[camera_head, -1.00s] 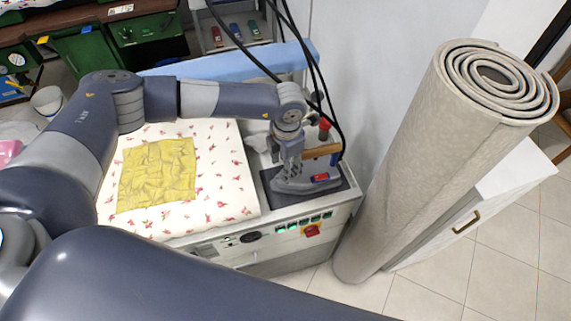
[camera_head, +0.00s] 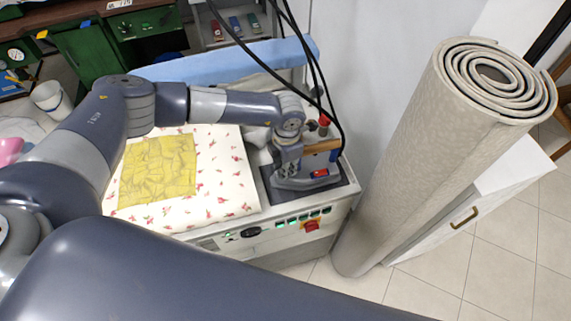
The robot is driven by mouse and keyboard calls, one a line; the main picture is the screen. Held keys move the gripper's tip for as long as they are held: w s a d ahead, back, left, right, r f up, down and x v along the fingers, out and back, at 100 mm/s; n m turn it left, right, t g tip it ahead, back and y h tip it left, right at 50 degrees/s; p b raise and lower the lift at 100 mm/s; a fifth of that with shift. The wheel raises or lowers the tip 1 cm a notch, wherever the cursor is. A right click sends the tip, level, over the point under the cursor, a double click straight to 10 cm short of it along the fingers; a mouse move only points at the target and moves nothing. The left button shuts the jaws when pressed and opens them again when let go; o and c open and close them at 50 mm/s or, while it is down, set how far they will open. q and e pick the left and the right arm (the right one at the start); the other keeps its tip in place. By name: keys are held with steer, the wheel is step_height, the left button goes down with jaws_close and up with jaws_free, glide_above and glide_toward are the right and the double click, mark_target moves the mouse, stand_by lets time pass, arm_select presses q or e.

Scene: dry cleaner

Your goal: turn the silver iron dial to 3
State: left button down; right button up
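The silver iron (camera_head: 303,182) rests on a dark pad (camera_head: 345,190) at the right end of the ironing station. It has a brown handle (camera_head: 322,147) and a red part (camera_head: 319,173) on its side. My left gripper (camera_head: 287,168) points down over the left part of the iron, very close to it or touching it. Its fingers blend with the grey iron, so I cannot tell whether they are open. The iron's dial and its setting cannot be made out; the gripper may hide it. My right gripper is not in view.
Black cables (camera_head: 315,70) hang just behind the iron. A yellow cloth (camera_head: 158,170) lies on the floral ironing surface (camera_head: 225,175). The front panel has a black dial (camera_head: 250,232) and a red switch (camera_head: 311,226). A rolled carpet (camera_head: 425,160) stands close on the right.

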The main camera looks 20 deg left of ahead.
arm_select(q)
steer(key=m+b, duration=0.2)
steer(key=shift+f+b, duration=0.2)
steer(key=shift+b, duration=0.1)
steer(key=shift+r+m+b, duration=0.25)
steer(key=shift+m+b, duration=0.1)
steer(key=shift+m, duration=0.25)
steer(key=c, duration=1.3)
jaws_free()
steer(key=shift+r, duration=0.25)
steer(key=r, duration=1.1)
steer(key=shift+s+d+r, duration=0.15)
steer(key=shift+s+r, duration=0.1)
steer(key=shift+r, duration=0.05)
